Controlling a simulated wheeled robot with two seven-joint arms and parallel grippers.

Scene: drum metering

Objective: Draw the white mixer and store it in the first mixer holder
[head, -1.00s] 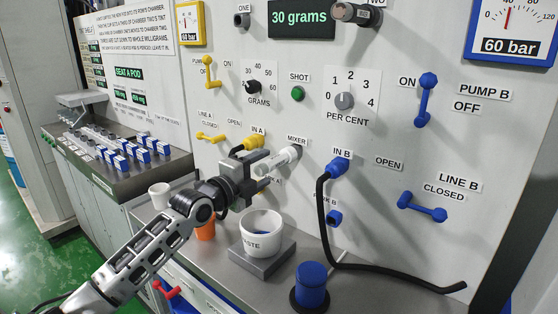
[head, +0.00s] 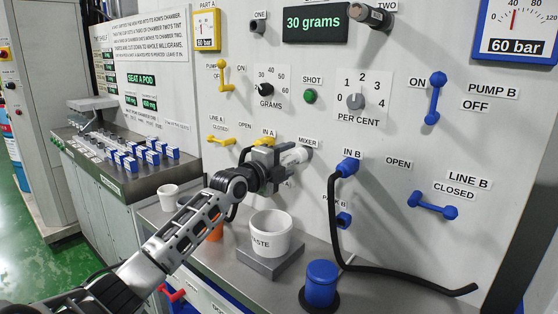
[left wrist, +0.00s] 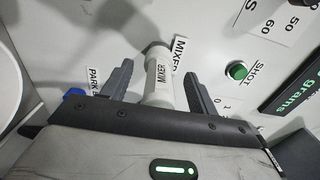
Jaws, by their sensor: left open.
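The white mixer (head: 299,154) sticks out from the panel below the MIXER label. It also shows in the left wrist view (left wrist: 161,82), with its own name printed on it. My left gripper (head: 275,166) is open, with one finger on each side of the mixer. In the left wrist view, small gaps show between the fingers and the mixer, which is still seated at the wall. I cannot pick out the first mixer holder in these frames. My right gripper is in neither view.
A white WASTE cup (head: 271,237) stands on a grey block below the gripper. A blue cylinder (head: 320,283) stands on the counter. A black hose (head: 337,222) hangs from IN B. A tray of blue-and-white pods (head: 130,157) lies at left.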

